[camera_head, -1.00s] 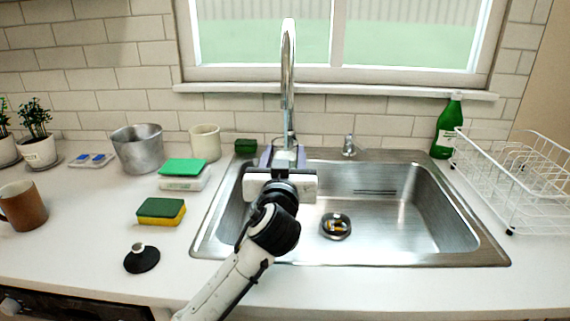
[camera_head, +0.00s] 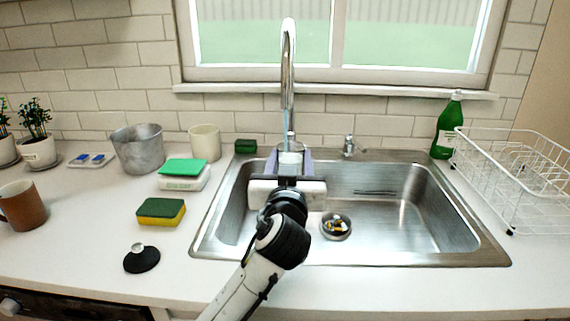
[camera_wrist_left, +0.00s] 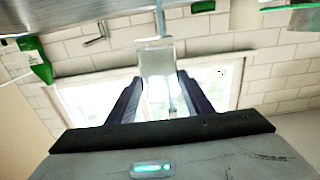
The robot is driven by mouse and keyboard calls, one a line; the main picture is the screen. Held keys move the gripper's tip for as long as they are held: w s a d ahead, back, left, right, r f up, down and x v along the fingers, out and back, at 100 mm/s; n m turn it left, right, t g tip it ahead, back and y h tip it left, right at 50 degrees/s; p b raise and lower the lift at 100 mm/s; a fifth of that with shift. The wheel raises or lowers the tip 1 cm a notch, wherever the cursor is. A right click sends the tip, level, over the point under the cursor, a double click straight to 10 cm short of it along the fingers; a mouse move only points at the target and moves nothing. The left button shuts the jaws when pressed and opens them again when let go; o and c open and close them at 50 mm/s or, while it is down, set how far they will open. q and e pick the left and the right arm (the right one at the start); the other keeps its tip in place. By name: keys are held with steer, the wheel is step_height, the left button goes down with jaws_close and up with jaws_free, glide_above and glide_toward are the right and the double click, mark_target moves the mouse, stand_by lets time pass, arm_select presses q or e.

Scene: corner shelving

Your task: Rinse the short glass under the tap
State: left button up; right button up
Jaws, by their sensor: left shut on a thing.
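The short glass (camera_head: 290,159) is clear and whitish. It sits between the fingers of my left gripper (camera_head: 291,162), which is shut on it over the rear left part of the sink. The left wrist view shows the glass (camera_wrist_left: 156,58) between the two dark fingers (camera_wrist_left: 160,95). The tall chrome tap (camera_head: 288,70) stands behind the sink, almost in line with the glass in the head view. My right gripper is not in view.
The steel sink (camera_head: 385,215) has a drain (camera_head: 336,226). A tap lever (camera_head: 348,148) and green bottle (camera_head: 447,125) stand behind it; a white dish rack (camera_head: 510,180) is to the right. Left are a sponge (camera_head: 161,212), black stopper (camera_head: 141,259), metal pot (camera_head: 138,150) and brown mug (camera_head: 22,206).

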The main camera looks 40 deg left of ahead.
mark_target(292, 160)
arm_select(q)
steer(key=shift+v, duration=2.8)
steer(key=shift+w+d+r, duration=0.1)
steer(key=shift+d, duration=0.05)
steer(key=s+d+r+p, duration=0.2)
steer(key=s+d+r, duration=0.1)
steer(key=s+r, duration=0.1)
stand_by(0.4)
